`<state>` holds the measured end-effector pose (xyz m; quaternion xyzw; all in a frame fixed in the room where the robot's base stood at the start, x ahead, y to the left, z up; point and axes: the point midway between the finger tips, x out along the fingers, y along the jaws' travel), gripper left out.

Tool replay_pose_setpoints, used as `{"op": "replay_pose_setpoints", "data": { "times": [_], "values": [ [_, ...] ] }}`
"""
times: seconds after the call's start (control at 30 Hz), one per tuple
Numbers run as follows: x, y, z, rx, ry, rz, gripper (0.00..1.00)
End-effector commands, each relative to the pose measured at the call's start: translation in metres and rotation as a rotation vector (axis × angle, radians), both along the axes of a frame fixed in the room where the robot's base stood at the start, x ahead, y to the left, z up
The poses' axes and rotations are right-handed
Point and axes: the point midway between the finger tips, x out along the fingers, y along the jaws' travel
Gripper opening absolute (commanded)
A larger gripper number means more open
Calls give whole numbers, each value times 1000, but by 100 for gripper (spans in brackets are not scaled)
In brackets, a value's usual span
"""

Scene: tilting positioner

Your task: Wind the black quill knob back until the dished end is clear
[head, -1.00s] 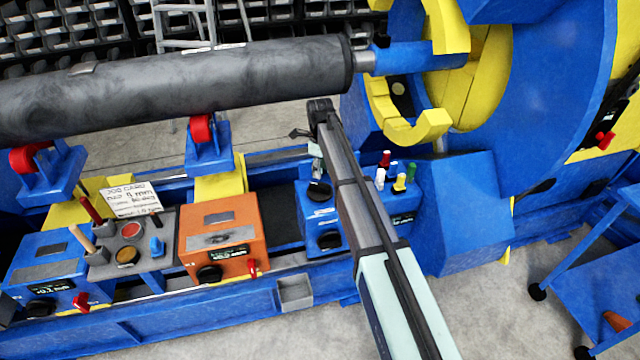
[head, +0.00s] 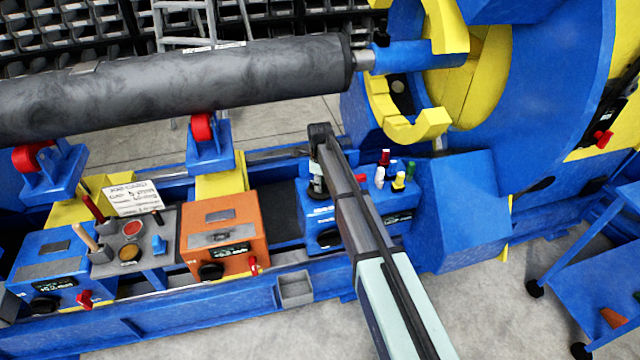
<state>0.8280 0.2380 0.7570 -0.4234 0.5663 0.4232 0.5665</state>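Several boxes on the blue bed carry black knobs: the right blue box (head: 312,215) has a black knob (head: 330,238) on its front, the orange box has one (head: 211,271), and the left blue box has one (head: 44,307). I cannot tell from the labels which is the quill knob. My gripper (head: 316,188) points down at the top of the right blue box, behind and above its front knob. Its fingers are small and partly hidden by my arm, so their opening and any contact are unclear. The long dark cylinder's right end (head: 349,63) meets a grey stub on a blue shaft (head: 408,57).
Red, white, yellow and green pegs (head: 388,172) stand right of my arm. A grey tray (head: 130,250) with tools and a job card (head: 132,198) sits left of the orange box (head: 222,235). Red rollers (head: 201,127) lie under the cylinder. A blue cart (head: 600,255) stands at right.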

Motion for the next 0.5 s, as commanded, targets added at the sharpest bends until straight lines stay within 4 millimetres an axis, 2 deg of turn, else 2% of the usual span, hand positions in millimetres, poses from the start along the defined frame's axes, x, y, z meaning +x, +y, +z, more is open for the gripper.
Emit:
{"op": "replay_pose_setpoints", "data": {
  "times": [0.5],
  "values": [
    [0,0,-1,0,1,43,0]
  ]
}}
